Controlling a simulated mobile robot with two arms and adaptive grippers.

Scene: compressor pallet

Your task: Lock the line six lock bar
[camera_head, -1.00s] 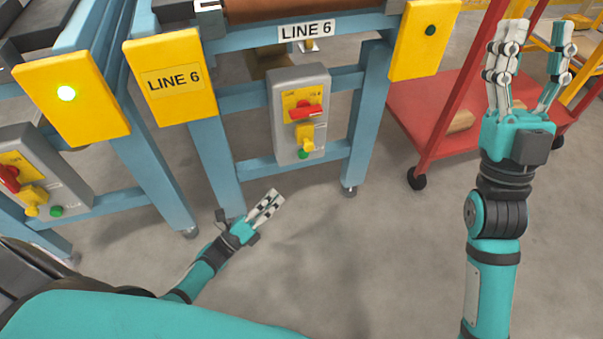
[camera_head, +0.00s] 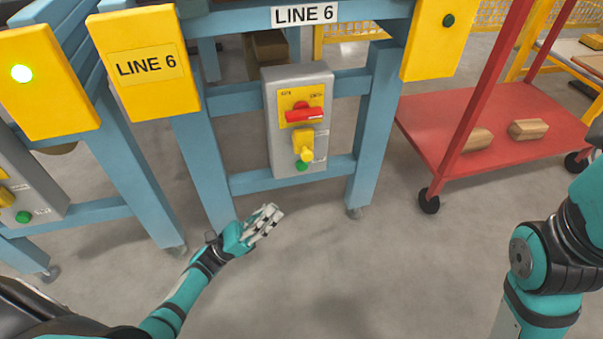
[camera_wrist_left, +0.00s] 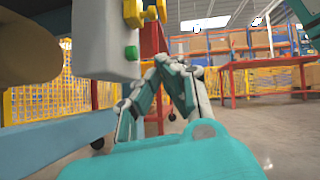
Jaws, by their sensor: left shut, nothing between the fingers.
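The line six control box (camera_head: 298,120) is a grey panel on the blue frame, under the LINE 6 sign. It carries a red switch handle (camera_head: 305,114) lying about horizontal on a yellow plate. Below it are a yellow lock bar (camera_head: 303,145) and a green button (camera_head: 301,165). My left gripper (camera_head: 268,221) is shut and empty, below and left of the box, apart from it. In the left wrist view the gripper (camera_wrist_left: 172,62) points forward, with the box's lower part (camera_wrist_left: 104,40) and the green button (camera_wrist_left: 131,52) up left. My right gripper is outside both views.
A neighbouring grey box (camera_head: 25,185) stands at the left. A red cart (camera_head: 500,120) with wooden blocks stands at the right. The floor in front is clear.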

